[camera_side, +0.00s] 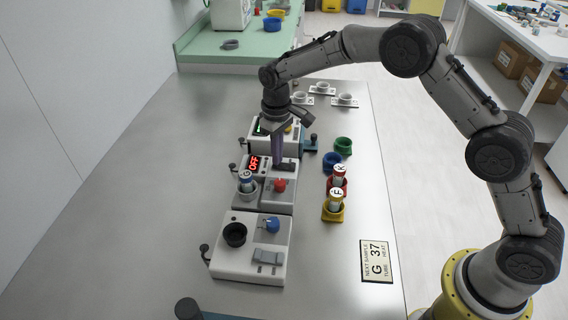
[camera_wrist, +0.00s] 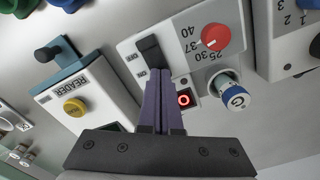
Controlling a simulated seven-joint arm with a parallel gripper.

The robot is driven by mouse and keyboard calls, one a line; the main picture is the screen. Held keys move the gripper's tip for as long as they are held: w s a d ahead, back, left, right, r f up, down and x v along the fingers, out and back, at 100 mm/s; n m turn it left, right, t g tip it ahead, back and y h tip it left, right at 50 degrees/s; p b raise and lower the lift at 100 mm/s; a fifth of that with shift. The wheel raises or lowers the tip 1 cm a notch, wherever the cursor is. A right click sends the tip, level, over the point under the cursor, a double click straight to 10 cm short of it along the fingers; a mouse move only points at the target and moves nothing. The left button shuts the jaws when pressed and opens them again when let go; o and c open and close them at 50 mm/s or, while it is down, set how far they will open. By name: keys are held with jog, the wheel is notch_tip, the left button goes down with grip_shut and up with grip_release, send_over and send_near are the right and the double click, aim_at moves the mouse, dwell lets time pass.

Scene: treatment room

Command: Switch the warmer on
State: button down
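The warmer (camera_side: 252,194) is a white box in the middle of the device row. Its red display (camera_side: 253,163) reads OFF; in the wrist view the display (camera_wrist: 185,100) is partly hidden by my fingers. Its black rocker switch (camera_wrist: 151,51) has ON and OFF marks. The red dial (camera_wrist: 215,36) has its white mark toward 37. Tube G (camera_wrist: 236,98), blue-capped, stands in the warmer's well. My gripper (camera_wrist: 154,84) has its purple fingers together, nothing between them; they point down by the switch. I cannot tell whether they touch it.
The reader (camera_wrist: 88,98) with a yellow button stands beyond the warmer. Another white device (camera_side: 235,262) is nearer the camera. Coloured holders (camera_side: 333,213), two with tubes, stand to the right. The table's left side is clear.

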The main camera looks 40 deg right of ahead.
jog(key=shift+f, duration=0.2)
jog(key=shift+r, duration=3.55)
